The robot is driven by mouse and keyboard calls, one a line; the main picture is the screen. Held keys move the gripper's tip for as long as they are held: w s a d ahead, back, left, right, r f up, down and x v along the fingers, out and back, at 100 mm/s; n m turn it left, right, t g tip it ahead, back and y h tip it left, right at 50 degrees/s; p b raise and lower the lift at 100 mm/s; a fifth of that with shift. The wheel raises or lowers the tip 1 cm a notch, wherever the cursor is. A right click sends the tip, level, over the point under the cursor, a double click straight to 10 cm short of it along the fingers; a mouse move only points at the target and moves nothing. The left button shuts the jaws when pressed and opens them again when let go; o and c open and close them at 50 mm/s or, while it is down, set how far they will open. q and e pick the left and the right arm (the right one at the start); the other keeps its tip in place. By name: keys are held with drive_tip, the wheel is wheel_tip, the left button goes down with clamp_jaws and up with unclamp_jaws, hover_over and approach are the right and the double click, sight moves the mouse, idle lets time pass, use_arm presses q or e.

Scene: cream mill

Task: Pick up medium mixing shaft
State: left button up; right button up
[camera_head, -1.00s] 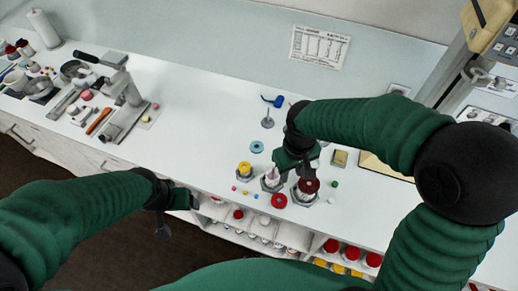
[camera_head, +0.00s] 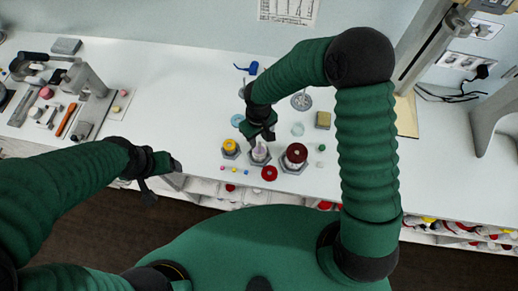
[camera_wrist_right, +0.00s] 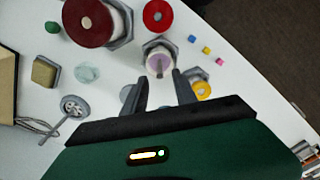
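A grey mixing shaft with a round, holed disc head (camera_head: 301,100) lies on the white counter, right of my right forearm; it also shows at lower left in the right wrist view (camera_wrist_right: 75,105). I cannot tell whether it is the medium one. My right gripper (camera_head: 262,138) is just behind a purple-and-white piece (camera_head: 260,153) in a grey hexagonal holder. In the wrist view its two fingers (camera_wrist_right: 160,76) are apart and empty, pointing toward that purple-topped piece (camera_wrist_right: 158,62). My left gripper (camera_head: 172,164) hangs by the counter's front edge, its fingers unclear.
A yellow-topped piece (camera_head: 230,147) and a dark red-topped piece (camera_head: 296,155) flank the purple one. A red ring (camera_head: 269,173), a tan block (camera_head: 323,120) and a pale green disc (camera_head: 297,129) lie nearby. Tools crowd the left; the counter between is clear.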

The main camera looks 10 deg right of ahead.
drive_tip(key=f, duration=0.1)
drive_tip(key=f+p, duration=0.1)
drive_tip(key=f, duration=0.1)
drive_tip(key=shift+s+a+f, duration=0.1)
drive_tip(key=shift+s+a, duration=0.05)
drive_tip(key=shift+s, duration=0.2)
drive_tip(key=shift+s+d, duration=0.1)
drive_tip(key=shift+d, duration=0.1)
drive_tip(key=shift+w+d+f, duration=0.15)
drive_tip(key=shift+w+d, duration=0.05)
drive_tip(key=shift+w, duration=0.05)
drive_tip(key=c, duration=0.6)
clamp_jaws()
drive_tip(key=shift+a, duration=0.15)
drive_tip(key=shift+s+a, duration=0.1)
